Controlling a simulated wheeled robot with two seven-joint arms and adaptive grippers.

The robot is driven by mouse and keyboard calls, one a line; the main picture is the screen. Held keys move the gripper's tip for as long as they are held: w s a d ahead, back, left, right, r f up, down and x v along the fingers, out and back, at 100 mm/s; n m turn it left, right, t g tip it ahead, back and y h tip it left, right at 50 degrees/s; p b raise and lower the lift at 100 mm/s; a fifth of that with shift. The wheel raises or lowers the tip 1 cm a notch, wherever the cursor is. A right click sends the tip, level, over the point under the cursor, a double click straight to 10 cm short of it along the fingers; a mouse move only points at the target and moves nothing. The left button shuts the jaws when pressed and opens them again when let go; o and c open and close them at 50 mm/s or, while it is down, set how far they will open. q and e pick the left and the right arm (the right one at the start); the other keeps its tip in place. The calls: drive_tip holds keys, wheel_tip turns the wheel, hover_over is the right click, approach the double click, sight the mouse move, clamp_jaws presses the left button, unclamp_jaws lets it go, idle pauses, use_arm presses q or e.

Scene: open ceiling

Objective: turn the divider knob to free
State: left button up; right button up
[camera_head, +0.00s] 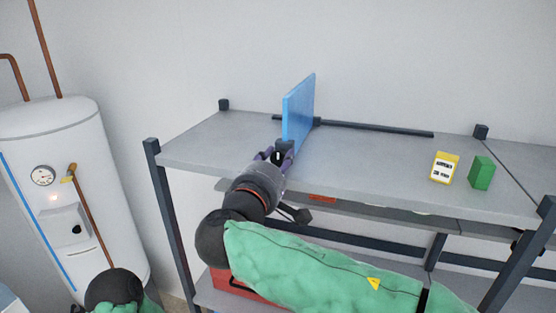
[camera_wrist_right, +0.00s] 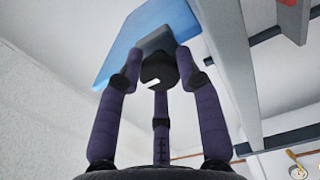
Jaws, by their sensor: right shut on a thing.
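The blue divider (camera_head: 297,112) stands upright on the grey shelf (camera_head: 215,140), near its left part. Its knob (camera_wrist_right: 159,70) is dark and round with a small white mark, seen in the right wrist view in front of a grey block below the blue divider (camera_wrist_right: 125,50). My right gripper (camera_head: 277,155) is at the front end of the divider. Its purple fingers (camera_wrist_right: 160,80) are shut around the knob. In the head view the gripper mostly hides the knob. My left gripper is out of view; only part of that arm shows at the lower left.
A dark rail (camera_head: 375,128) runs along the back of the shelf. A yellow box (camera_head: 444,167) and a green block (camera_head: 481,173) stand at the right. A red label (camera_head: 322,198) is on the front edge. A white boiler (camera_head: 50,150) with pipes stands left.

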drive_tip(key=shift+a+f+n, duration=0.1)
drive_tip(key=shift+f+n, duration=0.2)
drive_tip(key=o, duration=1.1)
drive_tip(key=shift+o, duration=0.3)
drive_tip(key=shift+r, duration=0.15)
drive_tip(key=v, duration=1.2)
